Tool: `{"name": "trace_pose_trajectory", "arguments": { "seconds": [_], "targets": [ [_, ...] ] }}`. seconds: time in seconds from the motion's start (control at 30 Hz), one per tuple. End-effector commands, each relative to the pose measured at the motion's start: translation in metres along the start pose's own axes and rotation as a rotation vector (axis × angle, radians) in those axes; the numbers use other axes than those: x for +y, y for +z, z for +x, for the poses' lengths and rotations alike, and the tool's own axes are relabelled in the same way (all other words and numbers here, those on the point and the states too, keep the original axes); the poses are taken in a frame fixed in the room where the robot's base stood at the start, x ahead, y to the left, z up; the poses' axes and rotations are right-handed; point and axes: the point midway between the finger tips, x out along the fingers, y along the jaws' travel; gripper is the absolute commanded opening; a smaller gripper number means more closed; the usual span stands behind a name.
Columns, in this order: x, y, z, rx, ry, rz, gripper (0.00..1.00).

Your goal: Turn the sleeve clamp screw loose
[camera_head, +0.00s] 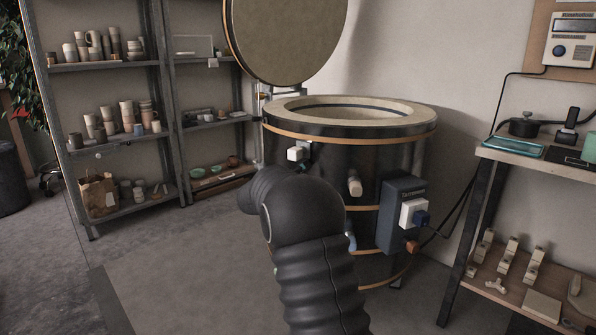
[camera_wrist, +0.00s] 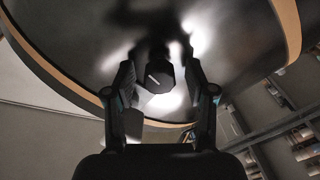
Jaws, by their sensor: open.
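In the wrist view a dark round screw head or knob (camera_wrist: 158,77) with a pale line across its face sticks out from the dark kiln wall (camera_wrist: 82,38). I take it for the sleeve clamp screw. My gripper (camera_wrist: 159,92) is open, with one finger on each side of the knob and a visible gap on both sides. I cannot tell how far the fingertips reach along it.
The kiln's round lid (camera_head: 285,35) is raised. A pale peg (camera_head: 354,186) and a thermocouple box (camera_head: 403,214) stick out of the kiln wall right of my arm. A shelf rack (camera_head: 110,65) stands left, a workbench (camera_head: 535,150) right.

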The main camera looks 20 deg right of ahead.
Motion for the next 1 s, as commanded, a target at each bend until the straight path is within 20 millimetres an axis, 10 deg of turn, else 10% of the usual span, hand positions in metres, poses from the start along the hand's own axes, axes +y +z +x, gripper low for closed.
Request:
{"name": "trace_pose_trajectory", "arguments": {
  "seconds": [0.23, 0.47, 1.0],
  "targets": [
    [0.0001, -0.0002, 0.0002, 0.000, 0.000, 0.000, 0.53],
    [0.0001, -0.0002, 0.0001, 0.000, 0.000, 0.000, 0.00],
    [-0.0019, 0.0018, -0.0004, 0.002, 0.001, -0.130, 0.00]
  ]
}}
